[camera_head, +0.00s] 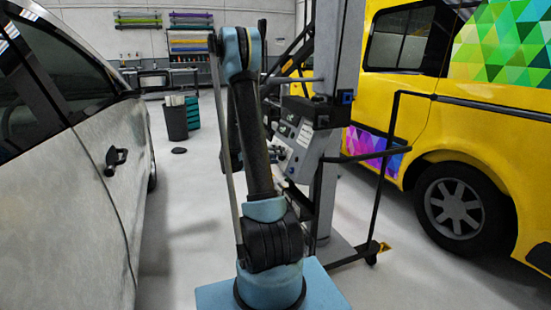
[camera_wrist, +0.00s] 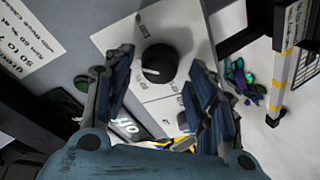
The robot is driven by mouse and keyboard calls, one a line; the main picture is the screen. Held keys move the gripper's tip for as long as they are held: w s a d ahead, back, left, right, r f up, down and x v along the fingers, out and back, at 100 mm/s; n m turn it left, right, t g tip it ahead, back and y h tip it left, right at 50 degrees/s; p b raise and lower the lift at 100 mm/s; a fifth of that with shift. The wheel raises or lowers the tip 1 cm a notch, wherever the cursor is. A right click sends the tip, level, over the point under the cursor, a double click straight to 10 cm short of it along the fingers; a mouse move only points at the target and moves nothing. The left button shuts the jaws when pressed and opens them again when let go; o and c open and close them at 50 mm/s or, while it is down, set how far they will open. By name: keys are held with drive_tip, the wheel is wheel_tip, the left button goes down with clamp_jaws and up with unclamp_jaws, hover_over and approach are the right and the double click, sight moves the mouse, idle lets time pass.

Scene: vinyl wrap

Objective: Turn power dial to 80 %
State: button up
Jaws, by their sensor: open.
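A black round dial (camera_wrist: 159,63) with a light pointer mark sits on a pale panel (camera_wrist: 192,36) in the wrist view. My gripper (camera_wrist: 158,70) is open, with one finger to the left of the dial and the other to the right. Both fingers appear apart from the dial. A dark display with pale green characters (camera_wrist: 127,127) shows below, partly covered by my gripper. In the head view, the grey control box (camera_head: 303,150) hangs on an upright column. My arm stands in front of it and hides part of it; the gripper is not clearly seen there.
In the wrist view, a white printed label (camera_wrist: 28,35) is at the upper left, and a yellow-striped post (camera_wrist: 288,60) is at the right. In the head view, a grey car (camera_head: 60,190) is at left, and a yellow van (camera_head: 400,110) and black rail (camera_head: 385,170) are at right.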

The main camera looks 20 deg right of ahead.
drive_tip(key=c, duration=1)
drive_tip(key=shift+n, duration=0.8)
drive_tip(key=o, duration=1)
